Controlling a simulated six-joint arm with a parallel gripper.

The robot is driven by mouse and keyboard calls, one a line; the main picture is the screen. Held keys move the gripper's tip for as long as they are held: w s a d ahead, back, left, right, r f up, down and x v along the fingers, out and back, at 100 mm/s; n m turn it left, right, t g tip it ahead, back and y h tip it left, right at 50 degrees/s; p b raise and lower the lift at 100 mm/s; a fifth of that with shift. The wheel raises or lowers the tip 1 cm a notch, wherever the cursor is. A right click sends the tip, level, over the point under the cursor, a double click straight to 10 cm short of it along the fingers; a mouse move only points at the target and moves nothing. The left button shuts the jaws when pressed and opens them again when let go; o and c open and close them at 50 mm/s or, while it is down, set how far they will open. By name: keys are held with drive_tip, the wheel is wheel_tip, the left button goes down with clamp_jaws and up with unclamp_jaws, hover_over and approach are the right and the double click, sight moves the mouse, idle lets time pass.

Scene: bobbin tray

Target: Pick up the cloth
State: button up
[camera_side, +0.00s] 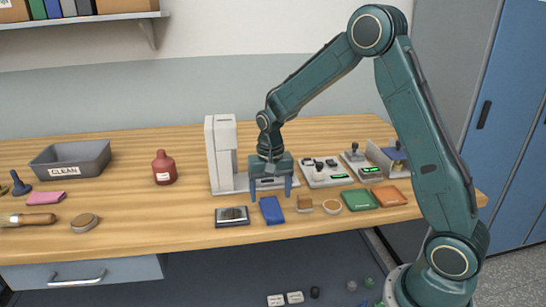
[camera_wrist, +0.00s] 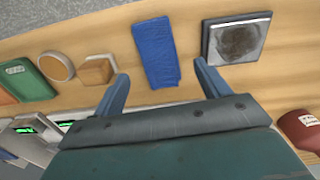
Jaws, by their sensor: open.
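A blue folded cloth (camera_side: 271,210) lies flat near the front edge of the wooden table. It also shows in the wrist view (camera_wrist: 155,52), its lower end between my fingertips and the rest beyond them. My gripper (camera_side: 270,194) points down just behind the cloth in the side view. How high the fingertips are above the table is hard to tell.
A dark framed pad (camera_side: 232,216) lies left of the cloth; a small wooden block (camera_side: 304,206) and round disc (camera_side: 330,202) lie right. A white machine (camera_side: 221,150) stands behind left, near a red bottle (camera_side: 164,167). A grey bin (camera_side: 72,158) stands far left.

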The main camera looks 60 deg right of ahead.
sight(271, 206)
drive_tip(key=shift+f, duration=2.2)
drive_tip(key=c, duration=1)
drive_tip(key=shift+r, duration=0.15)
wheel_tip(271, 206, up, 20)
drive_tip(key=shift+f, duration=0.1)
